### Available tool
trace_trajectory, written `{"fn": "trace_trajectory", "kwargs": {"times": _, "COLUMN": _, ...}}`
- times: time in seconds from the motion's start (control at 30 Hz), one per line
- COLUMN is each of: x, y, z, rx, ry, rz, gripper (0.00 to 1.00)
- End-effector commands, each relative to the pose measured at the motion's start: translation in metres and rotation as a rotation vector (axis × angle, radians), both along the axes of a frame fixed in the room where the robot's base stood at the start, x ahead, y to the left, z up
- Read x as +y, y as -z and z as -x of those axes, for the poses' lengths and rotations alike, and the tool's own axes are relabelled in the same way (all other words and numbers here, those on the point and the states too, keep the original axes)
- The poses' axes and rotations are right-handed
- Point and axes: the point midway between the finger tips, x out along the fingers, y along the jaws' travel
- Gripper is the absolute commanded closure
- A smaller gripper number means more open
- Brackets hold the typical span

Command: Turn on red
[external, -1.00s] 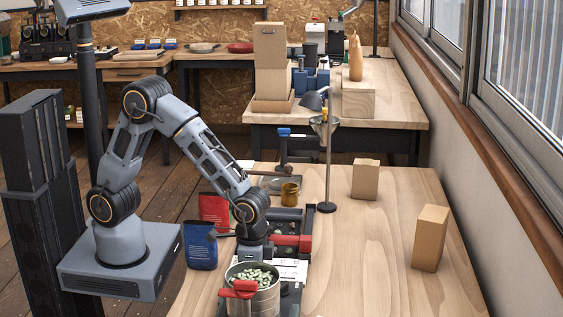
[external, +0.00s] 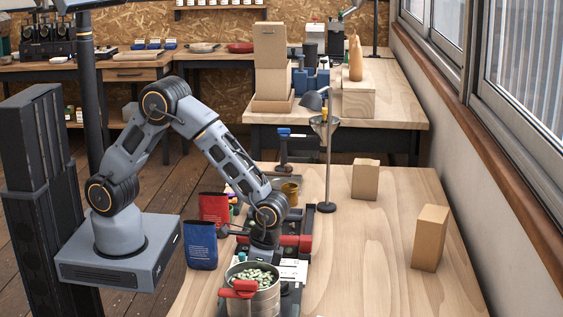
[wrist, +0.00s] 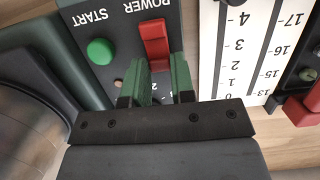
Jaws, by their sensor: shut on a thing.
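In the wrist view a red switch (wrist: 154,44) sits on a dark panel (wrist: 118,22) below the upside-down word POWER. A round green START button (wrist: 100,51) is to its left. My gripper (wrist: 165,66) reaches the panel with its green-padded fingers on either side of the lower end of the red switch, shut on it. The fingers partly hide that end. In the external view my gripper (external: 266,252) is low over the machine behind the metal pot, and its fingertips and the switch cannot be made out.
A metal pot (external: 262,302) of green beans with a red handle stands in front. A white number scale (wrist: 235,50) is right of the panel. Blue (external: 201,246) and red (external: 214,209) bags stand left.

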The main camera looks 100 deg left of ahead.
Motion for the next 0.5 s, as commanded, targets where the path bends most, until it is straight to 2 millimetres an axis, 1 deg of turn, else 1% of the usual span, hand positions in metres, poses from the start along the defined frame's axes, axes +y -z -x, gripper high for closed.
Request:
{"fn": "trace_trajectory", "kwargs": {"times": 0.37, "x": -0.0002, "y": 0.0, "z": -0.0018, "rx": 0.022, "ry": 0.0, "rz": 0.002, "gripper": 1.0}}
{"fn": "trace_trajectory", "kwargs": {"times": 0.4, "x": -0.0002, "y": 0.0, "z": -0.0018, "rx": 0.022, "ry": 0.0, "rz": 0.002, "gripper": 0.74}}
{"fn": "trace_trajectory", "kwargs": {"times": 0.5, "x": -0.0001, "y": 0.0001, "z": -0.0016, "rx": 0.023, "ry": 0.0, "rz": 0.002, "gripper": 0.64}}
